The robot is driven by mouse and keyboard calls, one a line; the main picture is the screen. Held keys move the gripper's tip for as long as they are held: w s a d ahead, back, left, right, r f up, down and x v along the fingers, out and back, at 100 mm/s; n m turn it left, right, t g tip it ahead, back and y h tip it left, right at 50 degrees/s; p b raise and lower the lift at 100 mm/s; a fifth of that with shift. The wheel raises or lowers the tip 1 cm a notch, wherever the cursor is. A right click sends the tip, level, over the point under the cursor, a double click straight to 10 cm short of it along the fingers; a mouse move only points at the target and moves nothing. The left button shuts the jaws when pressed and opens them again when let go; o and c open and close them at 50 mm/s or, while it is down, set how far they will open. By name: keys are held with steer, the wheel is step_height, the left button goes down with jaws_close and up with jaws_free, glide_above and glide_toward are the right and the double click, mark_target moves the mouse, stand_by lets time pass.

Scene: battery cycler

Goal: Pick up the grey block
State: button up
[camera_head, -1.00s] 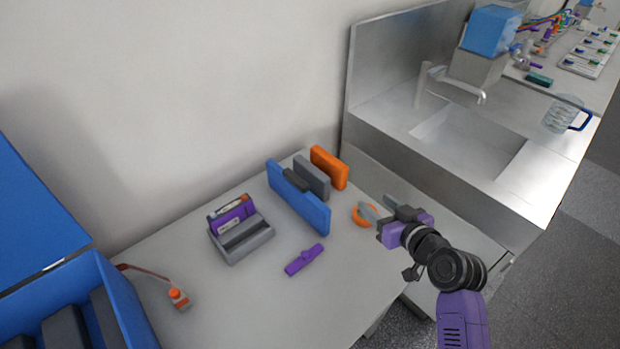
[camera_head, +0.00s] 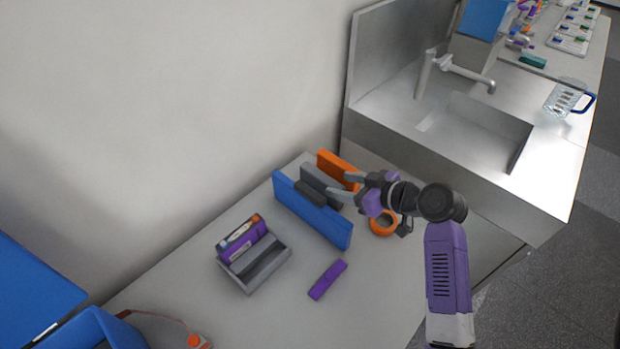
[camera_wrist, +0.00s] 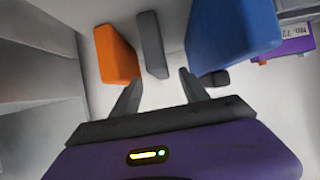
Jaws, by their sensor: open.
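The grey block (camera_head: 314,178) is a flat slab standing on edge on the table, between a blue block (camera_head: 318,214) and an orange block (camera_head: 335,165). In the wrist view the grey block (camera_wrist: 152,45) stands ahead of my gripper (camera_wrist: 158,80), roughly in line with the gap between the fingers. My gripper (camera_head: 344,186) is open and empty, its fingers pointing toward the grey block's right end in the head view. The fingers and wrist hide part of the grey block and the orange block there. I cannot tell whether a finger touches anything.
A small dark piece (camera_head: 310,193) sits against the blue block. A grey tray (camera_head: 268,272) with purple and dark cells, a loose purple piece (camera_head: 328,280) and an orange ring (camera_head: 384,224) lie on the table. A sink counter (camera_head: 440,130) stands to the right.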

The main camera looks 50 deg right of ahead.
mark_target(322, 181)
steer(key=shift+x, duration=1.45)
steer(key=shift+p+x, duration=0.8)
steer(key=shift+x, duration=1.95)
steer(key=shift+f, duration=0.1)
jaws_close()
